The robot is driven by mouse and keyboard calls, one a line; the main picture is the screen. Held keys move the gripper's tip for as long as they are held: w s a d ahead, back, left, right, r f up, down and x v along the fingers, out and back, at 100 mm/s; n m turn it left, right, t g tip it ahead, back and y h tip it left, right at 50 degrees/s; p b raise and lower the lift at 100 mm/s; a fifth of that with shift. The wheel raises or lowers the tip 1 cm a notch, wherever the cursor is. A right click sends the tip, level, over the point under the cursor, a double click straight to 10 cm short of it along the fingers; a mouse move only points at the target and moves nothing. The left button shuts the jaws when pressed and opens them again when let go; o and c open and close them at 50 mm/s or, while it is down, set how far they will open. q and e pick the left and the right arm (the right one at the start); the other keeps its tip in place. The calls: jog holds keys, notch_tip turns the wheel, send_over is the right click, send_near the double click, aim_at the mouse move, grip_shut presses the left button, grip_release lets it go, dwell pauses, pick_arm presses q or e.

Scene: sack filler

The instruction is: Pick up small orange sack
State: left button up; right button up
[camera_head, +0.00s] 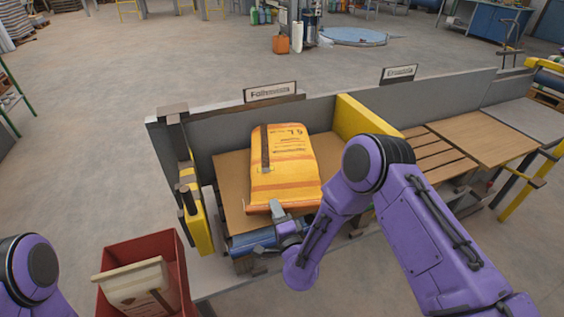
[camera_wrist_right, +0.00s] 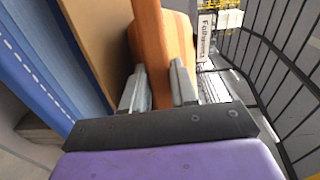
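The orange sack (camera_head: 287,165) lies flat on a brown board (camera_head: 233,176) in the filler bay, with dark print and a dark stripe on its top. My right gripper (camera_head: 279,211) is at the near end of the sack. In the right wrist view its two fingers (camera_wrist_right: 160,90) stand apart, with orange sack (camera_wrist_right: 163,30) showing between and beyond them. Whether they touch the sack cannot be told. Of my left arm only a part shows at the lower left; its gripper is out of view.
A blue roller (camera_head: 252,241) lies just in front of the board. A yellow divider (camera_head: 366,118) stands to the right and a yellow post (camera_head: 199,219) to the left. A red crate (camera_head: 178,258) with a beige sack (camera_head: 137,287) stands at the lower left. Wooden boards (camera_head: 477,137) lie further right.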

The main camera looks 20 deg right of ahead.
grip_shut()
dwell(0.9)
